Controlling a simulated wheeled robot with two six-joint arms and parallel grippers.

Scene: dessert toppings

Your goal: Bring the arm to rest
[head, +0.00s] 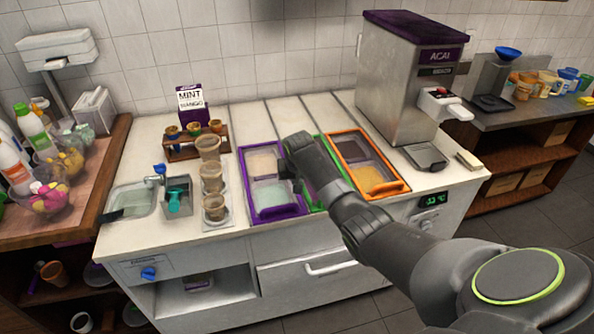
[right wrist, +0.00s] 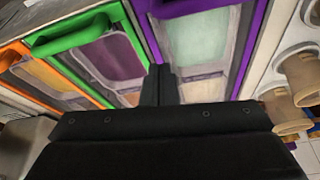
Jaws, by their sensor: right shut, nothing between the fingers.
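My right arm reaches in from the right in the head view, over the counter with the topping bins. My right gripper (head: 284,172) is above the border of the purple-framed bin (head: 247,182) and the green-framed bin (head: 325,203). In the right wrist view its two dark fingers (right wrist: 160,72) are together with nothing between them. The arm hides much of the green-framed bin. My left gripper is in neither view.
The orange-framed bin (head: 394,189) and acai machine (head: 408,75) stand right of the gripper. Stacked cups (head: 213,178), a small sink (head: 134,203) and a cup rack (head: 197,145) are to its left. The counter's back strip (head: 285,112) is clear.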

